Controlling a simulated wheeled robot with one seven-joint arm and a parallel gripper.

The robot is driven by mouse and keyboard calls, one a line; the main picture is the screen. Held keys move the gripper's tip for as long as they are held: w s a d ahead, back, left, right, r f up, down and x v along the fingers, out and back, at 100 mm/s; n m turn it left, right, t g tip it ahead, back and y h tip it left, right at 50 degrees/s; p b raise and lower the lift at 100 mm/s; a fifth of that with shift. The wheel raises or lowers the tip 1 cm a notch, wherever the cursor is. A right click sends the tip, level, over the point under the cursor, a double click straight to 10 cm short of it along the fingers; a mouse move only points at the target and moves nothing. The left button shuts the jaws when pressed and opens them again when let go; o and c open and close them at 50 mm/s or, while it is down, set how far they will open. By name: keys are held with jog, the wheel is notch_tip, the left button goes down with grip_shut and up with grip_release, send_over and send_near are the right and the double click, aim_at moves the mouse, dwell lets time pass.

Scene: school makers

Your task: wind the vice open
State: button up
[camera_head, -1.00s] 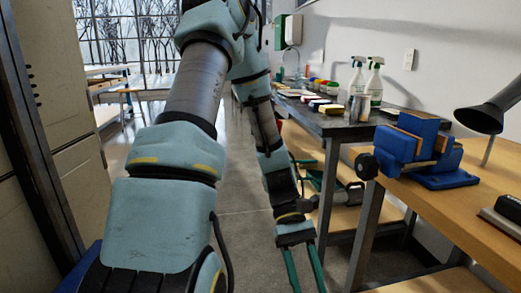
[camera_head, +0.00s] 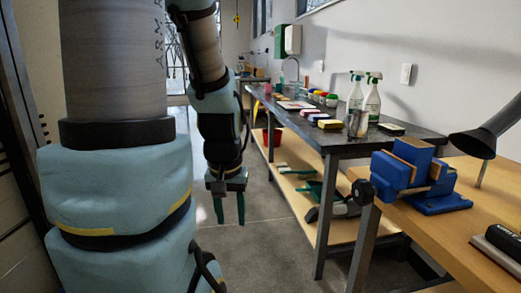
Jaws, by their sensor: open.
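The blue vice (camera_head: 405,175) stands on the wooden workbench (camera_head: 470,222) at the right, near its left corner. Tan pads line its jaws. Its dark round handle end (camera_head: 363,190) sticks out past the bench's left edge, toward my arm. My gripper (camera_head: 230,212) hangs fingers down over the floor, left of the vice and well apart from it. Its two green fingers are spread with nothing between them. How wide the vice's jaws stand is hard to tell from this angle.
A dark-topped table (camera_head: 345,137) behind holds spray bottles (camera_head: 372,98), sponges and several colourful containers. Its lower shelf (camera_head: 300,195) carries green-handled tools. A black lamp (camera_head: 488,125) leans over the bench from the right. Clear floor (camera_head: 262,235) lies between my gripper and the bench.

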notch_tip(320, 180, up, 16)
jog(key=p, duration=1.4)
jog(key=shift+f, duration=0.2)
